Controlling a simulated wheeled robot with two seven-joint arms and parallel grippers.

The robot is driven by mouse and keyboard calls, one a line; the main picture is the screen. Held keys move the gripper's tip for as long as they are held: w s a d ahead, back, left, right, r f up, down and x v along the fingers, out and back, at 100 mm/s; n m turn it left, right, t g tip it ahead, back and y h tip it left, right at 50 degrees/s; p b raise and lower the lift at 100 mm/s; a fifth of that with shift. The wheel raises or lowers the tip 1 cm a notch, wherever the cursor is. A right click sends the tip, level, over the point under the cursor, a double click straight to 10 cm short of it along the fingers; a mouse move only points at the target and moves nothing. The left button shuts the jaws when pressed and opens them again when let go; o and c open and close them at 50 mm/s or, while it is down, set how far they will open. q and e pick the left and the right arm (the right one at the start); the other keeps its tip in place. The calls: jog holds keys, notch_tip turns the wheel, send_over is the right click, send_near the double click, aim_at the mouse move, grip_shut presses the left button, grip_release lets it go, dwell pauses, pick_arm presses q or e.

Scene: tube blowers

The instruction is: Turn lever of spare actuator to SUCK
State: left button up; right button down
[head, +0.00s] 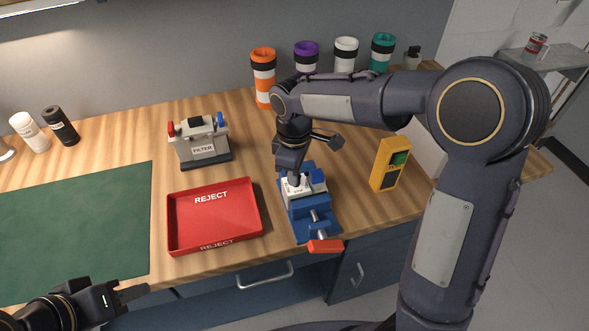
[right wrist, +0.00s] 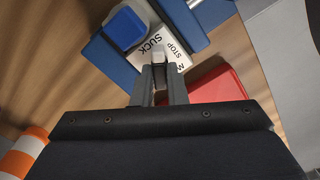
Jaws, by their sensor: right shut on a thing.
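The spare actuator (head: 300,184) is a white block with a blue part, held in a blue vise (head: 308,215). My right gripper (head: 297,178) points down onto it. My right gripper (right wrist: 160,88) is shut on the pale lever (right wrist: 158,54), whose tip shows just beyond the fingers by the SUCK and STOP labels. Its exact setting is hard to tell. My left gripper (head: 122,294) is low at the left, away from the actuator; its jaw opening is unclear.
A red REJECT tray (head: 172,222) lies left of the vise. A grey FILTER unit (head: 200,145) stands behind it. A yellow meter (head: 390,163) is to the right. Several tubs, including an orange striped one (head: 263,75), line the wall. A green mat (head: 75,230) is clear.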

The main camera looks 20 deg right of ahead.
jog(key=shift+n, duration=0.5)
jog(key=c, duration=1.4)
grip_release()
jog(key=shift+c, duration=0.2)
notch_tip(320, 180, up, 8)
jog(key=shift+f, duration=0.25)
jog(key=shift+r, duration=0.2)
